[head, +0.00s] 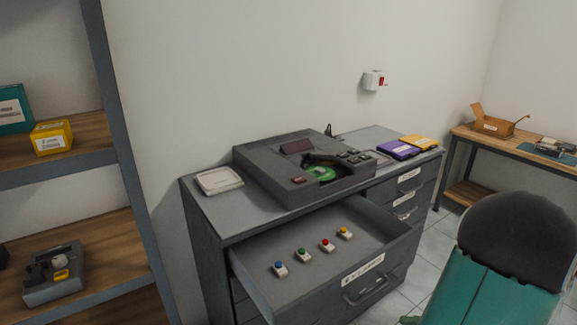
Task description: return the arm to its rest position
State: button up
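My gripper is not in view in the head view, so its opening and whatever it may hold cannot be seen. A large teal form with a dark rounded top fills the lower right; it may be part of my own arm, but I cannot tell. The arm's overall pose does not show.
A grey cabinet (222,217) has its top drawer (300,292) pulled open, with several coloured-button blocks inside. A dark disc player (280,178) and purple case (398,149) sit on top. Wooden shelves (100,230) stand left; a workbench (472,139) stands far right.

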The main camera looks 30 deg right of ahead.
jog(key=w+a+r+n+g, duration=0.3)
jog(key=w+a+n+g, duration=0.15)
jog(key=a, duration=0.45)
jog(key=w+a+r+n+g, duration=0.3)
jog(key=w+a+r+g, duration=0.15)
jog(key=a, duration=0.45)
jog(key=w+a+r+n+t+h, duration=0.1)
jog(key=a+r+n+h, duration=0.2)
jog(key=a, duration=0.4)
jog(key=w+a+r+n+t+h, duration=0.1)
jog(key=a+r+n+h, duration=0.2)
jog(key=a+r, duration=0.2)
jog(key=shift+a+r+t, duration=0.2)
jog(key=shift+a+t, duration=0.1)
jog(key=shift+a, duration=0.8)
